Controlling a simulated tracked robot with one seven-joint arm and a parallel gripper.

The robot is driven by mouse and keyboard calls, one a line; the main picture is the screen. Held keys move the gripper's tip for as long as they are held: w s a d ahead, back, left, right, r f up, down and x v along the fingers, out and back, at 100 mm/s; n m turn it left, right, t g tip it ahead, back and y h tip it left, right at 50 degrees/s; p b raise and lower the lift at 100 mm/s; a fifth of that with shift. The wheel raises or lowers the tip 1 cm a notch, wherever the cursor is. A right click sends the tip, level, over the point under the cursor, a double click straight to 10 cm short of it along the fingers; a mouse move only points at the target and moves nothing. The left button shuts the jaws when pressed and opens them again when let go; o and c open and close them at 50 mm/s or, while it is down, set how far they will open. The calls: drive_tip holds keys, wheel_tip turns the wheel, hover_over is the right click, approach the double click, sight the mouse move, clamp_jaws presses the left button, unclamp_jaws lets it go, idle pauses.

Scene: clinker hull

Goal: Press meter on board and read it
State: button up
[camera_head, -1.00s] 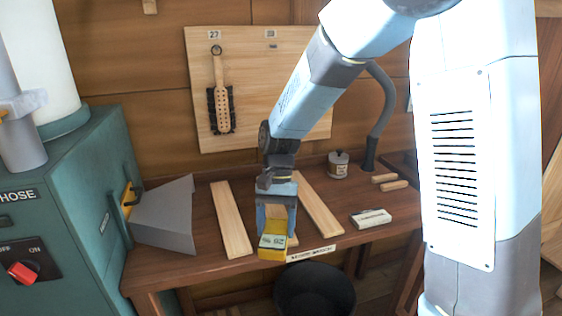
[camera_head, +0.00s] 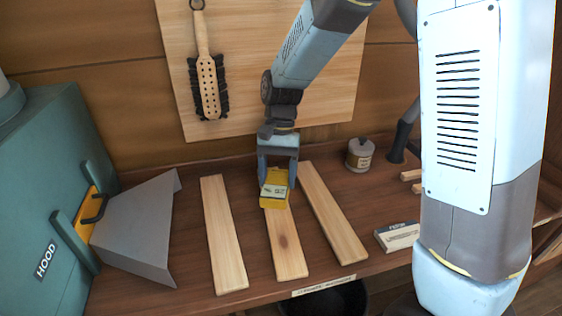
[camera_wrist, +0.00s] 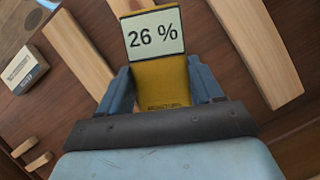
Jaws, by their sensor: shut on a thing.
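My gripper (camera_head: 277,168) is shut on a yellow meter (camera_head: 275,190), which sits between its two blue-grey fingers. The meter's far end is at the upper part of the middle board (camera_head: 285,250); I cannot tell for sure whether it touches the wood. In the wrist view the meter (camera_wrist: 167,78) has a lit display (camera_wrist: 155,34) that reads "26 %". Two more pale boards lie beside the middle one: a left board (camera_head: 224,235) and a right board (camera_head: 333,213). All three lie flat on the brown bench.
A grey hood (camera_head: 137,228) stands on the left by a green machine (camera_head: 40,190). A small labelled box (camera_head: 397,237) and a lidded grey tin (camera_head: 360,154) stand to the right. A brush (camera_head: 207,80) hangs on the back panel. A dark bucket (camera_head: 335,302) is below the bench front.

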drive_tip(key=shift+w, duration=0.25)
drive_tip(key=shift+w+d+f, duration=0.1)
drive_tip(key=shift+f, duration=2.95)
drive_tip(key=shift+f, duration=0.4)
idle(0.3)
drive_tip(key=shift+r, duration=4.05)
